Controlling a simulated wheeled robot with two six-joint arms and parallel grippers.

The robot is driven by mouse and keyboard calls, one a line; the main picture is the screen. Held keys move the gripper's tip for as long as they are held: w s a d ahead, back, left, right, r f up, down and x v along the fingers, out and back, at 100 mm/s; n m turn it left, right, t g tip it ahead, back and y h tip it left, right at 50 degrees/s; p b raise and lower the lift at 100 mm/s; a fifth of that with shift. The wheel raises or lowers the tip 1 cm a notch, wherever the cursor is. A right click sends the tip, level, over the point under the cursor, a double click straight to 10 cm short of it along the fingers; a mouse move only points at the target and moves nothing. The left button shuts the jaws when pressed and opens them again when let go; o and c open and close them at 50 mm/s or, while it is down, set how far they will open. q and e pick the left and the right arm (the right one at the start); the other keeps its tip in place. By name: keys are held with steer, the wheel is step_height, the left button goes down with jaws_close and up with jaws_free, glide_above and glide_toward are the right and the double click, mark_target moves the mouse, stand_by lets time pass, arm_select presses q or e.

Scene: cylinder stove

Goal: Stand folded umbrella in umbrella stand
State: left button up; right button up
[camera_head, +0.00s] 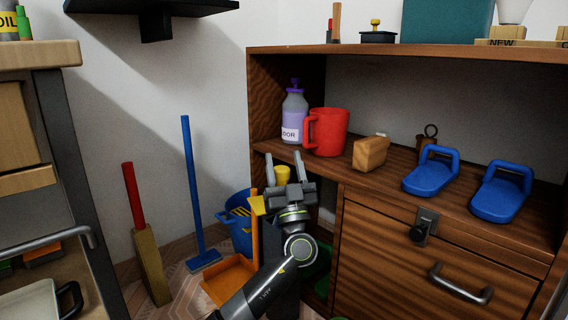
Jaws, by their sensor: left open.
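My left gripper (285,160) is open, its fingers pointing up and away in front of the left end of the wooden cabinet. A small yellow thing (283,175) shows between or behind its fingers; I cannot tell what it is or whether it is touched. I cannot make out a folded umbrella for sure. A dark grey upright shape (285,297) stands low behind my left arm, partly hidden; I cannot tell whether it is the umbrella stand. My right gripper is not in view.
The cabinet shelf holds a purple bottle (294,112), red mug (328,132), wooden block (371,153) and blue sandals (430,174).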

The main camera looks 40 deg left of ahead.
arm_select(q)
steer(key=shift+w+a+f, duration=0.1)
steer(key=shift+f, duration=0.65)
steer(key=p+v, duration=0.1)
steer(key=v, duration=0.5)
steer(key=shift+s+d, duration=0.35)
steer(key=shift+d, duration=0.2)
steer(key=shift+r, duration=0.2)
